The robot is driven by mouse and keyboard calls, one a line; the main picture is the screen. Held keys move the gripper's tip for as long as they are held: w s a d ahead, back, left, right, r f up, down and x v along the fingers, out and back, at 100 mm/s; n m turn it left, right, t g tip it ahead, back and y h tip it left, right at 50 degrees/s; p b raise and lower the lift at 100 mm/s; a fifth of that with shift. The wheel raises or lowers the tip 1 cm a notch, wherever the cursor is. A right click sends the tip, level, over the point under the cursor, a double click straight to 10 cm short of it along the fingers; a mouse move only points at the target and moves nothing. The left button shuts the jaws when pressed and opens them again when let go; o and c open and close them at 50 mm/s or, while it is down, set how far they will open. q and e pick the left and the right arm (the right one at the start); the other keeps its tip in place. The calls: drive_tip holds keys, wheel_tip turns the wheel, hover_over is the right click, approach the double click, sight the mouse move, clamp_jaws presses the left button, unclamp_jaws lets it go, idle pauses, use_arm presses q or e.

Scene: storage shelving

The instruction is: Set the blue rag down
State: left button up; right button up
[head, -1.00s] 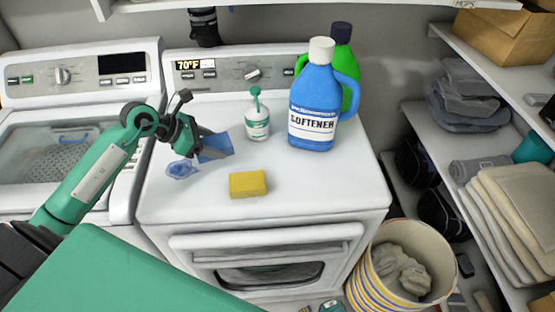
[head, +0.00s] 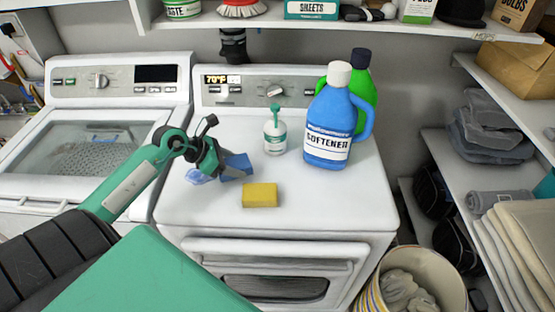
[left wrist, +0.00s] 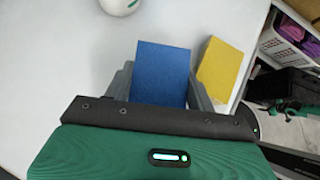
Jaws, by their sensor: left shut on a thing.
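My left gripper (head: 228,168) is over the white dryer top (head: 330,205), left of the yellow sponge. It is shut on a flat blue rectangular piece, the blue rag (head: 237,162). In the left wrist view the blue rag (left wrist: 161,73) sits between the two grey fingers of the left gripper (left wrist: 160,85). I cannot tell whether the rag touches the dryer top. A paler blue crumpled thing (head: 198,177) lies on the dryer just left of the gripper, partly hidden by it. My right gripper is not in view.
A yellow sponge (head: 260,195) lies right of the rag, also in the left wrist view (left wrist: 220,68). Behind stand a white pump bottle (head: 275,138), a blue softener jug (head: 327,125) and a green jug (head: 362,85). The dryer top's front right is clear. A striped basket (head: 440,270) stands right.

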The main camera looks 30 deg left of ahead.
use_arm(q)
drive_tip(key=w+d+p, duration=0.1)
drive_tip(key=w+d, duration=0.1)
drive_tip(key=w, duration=0.1)
drive_tip(key=w+d+p, duration=0.2)
drive_tip(key=w, duration=0.1)
drive_tip(key=w+d+p, duration=0.1)
drive_tip(key=w+d, duration=0.2)
drive_tip(key=w, duration=0.1)
drive_tip(key=shift+d+r, duration=0.1)
drive_tip(key=shift+r, duration=0.1)
drive_tip(key=shift+w+d+f, duration=0.1)
drive_tip(key=shift+w+d, duration=0.05)
drive_tip(key=shift+d, duration=0.05)
wheel_tip(320, 180, down, 2)
drive_tip(key=shift+f+p, duration=0.25)
drive_tip(key=shift+p, duration=0.85)
drive_tip(key=shift+f, duration=0.55)
drive_tip(key=shift+f, duration=0.1)
drive_tip(key=o, duration=0.6)
drive_tip(key=shift+f, duration=0.1)
drive_tip(key=shift+o, duration=0.9)
